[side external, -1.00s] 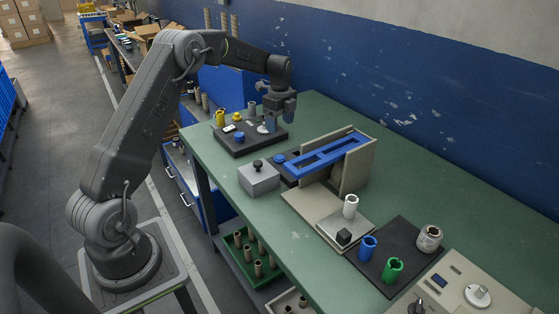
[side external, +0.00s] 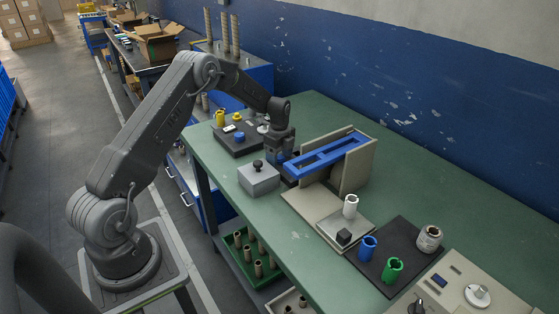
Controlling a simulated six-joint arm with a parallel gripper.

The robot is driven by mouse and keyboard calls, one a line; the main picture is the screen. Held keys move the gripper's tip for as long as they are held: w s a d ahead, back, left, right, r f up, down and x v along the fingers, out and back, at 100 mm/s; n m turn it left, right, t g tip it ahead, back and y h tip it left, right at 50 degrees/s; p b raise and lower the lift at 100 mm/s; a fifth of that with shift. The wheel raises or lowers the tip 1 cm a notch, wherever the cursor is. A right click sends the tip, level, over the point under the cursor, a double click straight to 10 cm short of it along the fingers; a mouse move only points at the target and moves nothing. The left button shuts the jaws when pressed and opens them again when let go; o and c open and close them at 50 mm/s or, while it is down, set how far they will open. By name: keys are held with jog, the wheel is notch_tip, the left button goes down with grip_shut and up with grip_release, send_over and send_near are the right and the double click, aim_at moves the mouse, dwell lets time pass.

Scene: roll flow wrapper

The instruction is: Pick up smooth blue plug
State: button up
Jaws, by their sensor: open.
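My gripper (side external: 281,157) is open and points down at the left end of the blue slotted frame, low over the dark base there. The small round blue piece on that base is hidden behind my gripper, so I cannot tell whether the fingers touch it. Another short blue piece (side external: 239,136) sits on the black board (side external: 234,149) at the back left of the table, apart from my gripper. At this size I cannot tell which blue piece is smooth.
The blue slotted frame (side external: 327,156) on beige uprights stands close right of my gripper. A grey block with a black knob (side external: 258,177) is in front. The table's right rear (side external: 450,190) is clear.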

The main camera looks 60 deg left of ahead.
jog(key=c, duration=1)
jog(key=shift+r, duration=0.1)
